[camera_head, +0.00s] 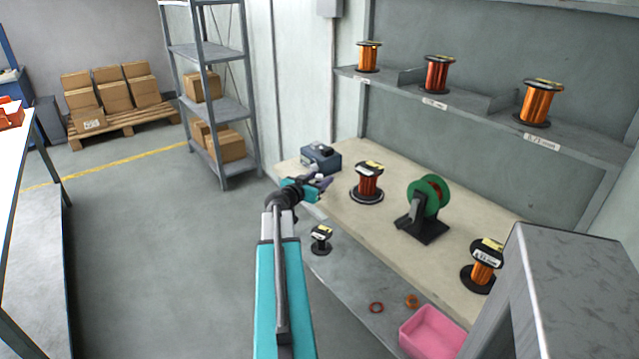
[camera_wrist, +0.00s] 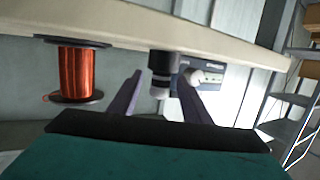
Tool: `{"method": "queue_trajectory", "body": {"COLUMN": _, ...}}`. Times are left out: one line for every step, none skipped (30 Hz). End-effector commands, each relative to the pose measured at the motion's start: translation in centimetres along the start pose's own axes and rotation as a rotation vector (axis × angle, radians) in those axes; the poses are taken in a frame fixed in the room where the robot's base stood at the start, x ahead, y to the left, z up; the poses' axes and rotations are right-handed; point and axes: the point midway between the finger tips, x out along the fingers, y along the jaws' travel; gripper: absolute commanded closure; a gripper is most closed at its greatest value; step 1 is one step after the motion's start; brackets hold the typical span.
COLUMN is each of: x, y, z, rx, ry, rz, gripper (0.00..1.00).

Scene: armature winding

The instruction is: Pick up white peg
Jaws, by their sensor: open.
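My gripper (camera_wrist: 159,82) is open, with one dark finger on each side of a small peg. The white peg (camera_wrist: 160,92) shows in the wrist view as a pale end on a black cylindrical body, between the fingers in the picture. I cannot tell whether it is within their reach in depth. In the head view my gripper (camera_head: 322,184) is over the far left end of the workbench. A small white bit (camera_head: 319,169) shows just behind it, partly hidden by the gripper.
A grey-blue box (camera_head: 322,155) stands on the workbench behind my gripper. A copper wire spool (camera_head: 368,182) is close on the right, with a green reel on a black stand (camera_head: 428,205) beyond. A small black spool (camera_head: 320,239) sits on the lower shelf. A grey rack (camera_head: 222,105) stands behind.

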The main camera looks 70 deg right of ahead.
Motion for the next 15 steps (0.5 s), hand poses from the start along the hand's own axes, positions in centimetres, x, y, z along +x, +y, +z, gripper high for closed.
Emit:
{"method": "queue_trajectory", "body": {"x": -0.01, "y": 0.00, "z": 0.00, "rx": 0.000, "ry": 0.000, "rz": 0.000, "gripper": 0.56}}
{"method": "queue_trajectory", "body": {"x": 0.01, "y": 0.02, "z": 0.00, "rx": 0.000, "ry": 0.000, "rz": 0.000, "gripper": 0.56}}
{"method": "queue_trajectory", "body": {"x": 0.03, "y": 0.07, "z": -0.01, "rx": 0.000, "ry": 0.000, "rz": 0.001, "gripper": 0.56}}
{"method": "queue_trajectory", "body": {"x": 0.03, "y": 0.08, "z": -0.01, "rx": 0.000, "ry": 0.000, "rz": 0.001, "gripper": 0.58}}
{"method": "queue_trajectory", "body": {"x": 0.03, "y": 0.08, "z": -0.01, "rx": 0.000, "ry": 0.000, "rz": 0.001, "gripper": 0.63}}
{"method": "queue_trajectory", "body": {"x": 0.03, "y": 0.08, "z": -0.01, "rx": 0.000, "ry": 0.000, "rz": 0.001, "gripper": 0.70}}
{"method": "queue_trajectory", "body": {"x": 0.03, "y": 0.08, "z": -0.01, "rx": 0.000, "ry": 0.000, "rz": 0.001, "gripper": 0.75}}
{"method": "queue_trajectory", "body": {"x": 0.03, "y": 0.08, "z": -0.01, "rx": 0.000, "ry": 0.000, "rz": 0.001, "gripper": 0.80}}
{"method": "queue_trajectory", "body": {"x": 0.03, "y": 0.08, "z": -0.01, "rx": 0.000, "ry": 0.000, "rz": 0.001, "gripper": 0.87}}
{"method": "queue_trajectory", "body": {"x": 0.03, "y": 0.08, "z": -0.01, "rx": 0.000, "ry": 0.000, "rz": 0.001, "gripper": 0.92}}
{"method": "queue_trajectory", "body": {"x": 0.03, "y": 0.08, "z": -0.01, "rx": 0.000, "ry": 0.000, "rz": 0.001, "gripper": 0.97}}
{"method": "queue_trajectory", "body": {"x": 0.03, "y": 0.08, "z": -0.01, "rx": 0.000, "ry": 0.000, "rz": 0.001, "gripper": 1.00}}
{"method": "queue_trajectory", "body": {"x": 0.03, "y": 0.08, "z": -0.02, "rx": 0.000, "ry": 0.000, "rz": 0.001, "gripper": 1.00}}
{"method": "queue_trajectory", "body": {"x": 0.02, "y": 0.07, "z": -0.02, "rx": 0.000, "ry": 0.000, "rz": 0.001, "gripper": 1.00}}
{"method": "queue_trajectory", "body": {"x": 0.02, "y": 0.07, "z": -0.02, "rx": 0.000, "ry": 0.000, "rz": 0.001, "gripper": 1.00}}
